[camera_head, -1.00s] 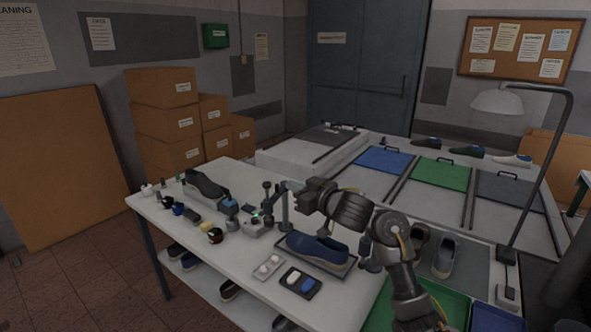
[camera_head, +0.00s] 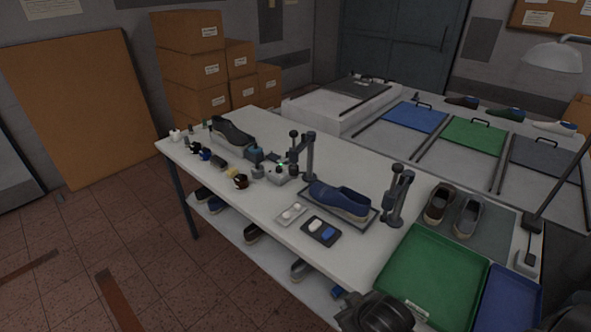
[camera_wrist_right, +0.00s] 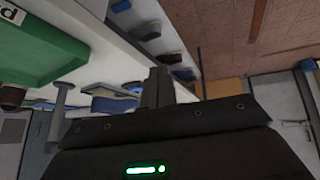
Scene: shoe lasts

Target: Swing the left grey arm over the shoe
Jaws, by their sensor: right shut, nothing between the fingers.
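A blue shoe (camera_head: 338,200) lies on a dark tray on the white table. The left grey arm (camera_head: 308,158) stands on a post behind and left of the shoe, apart from it. Another grey arm (camera_head: 398,196) stands at the shoe's right. Neither visibly lies across the shoe. My right arm's dark end (camera_head: 376,314) is at the bottom edge, in front of the table, and its fingertips do not show there. In the right wrist view my right gripper (camera_wrist_right: 158,86) is shut and empty, away from the shoe. My left gripper is not in view.
A green tray (camera_head: 418,299) and a blue tray (camera_head: 510,302) are at the table's front right. A small dark tray (camera_head: 321,230) with white and blue pieces lies before the shoe. Brown and grey shoes stand on a mat (camera_head: 490,240) to the right.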

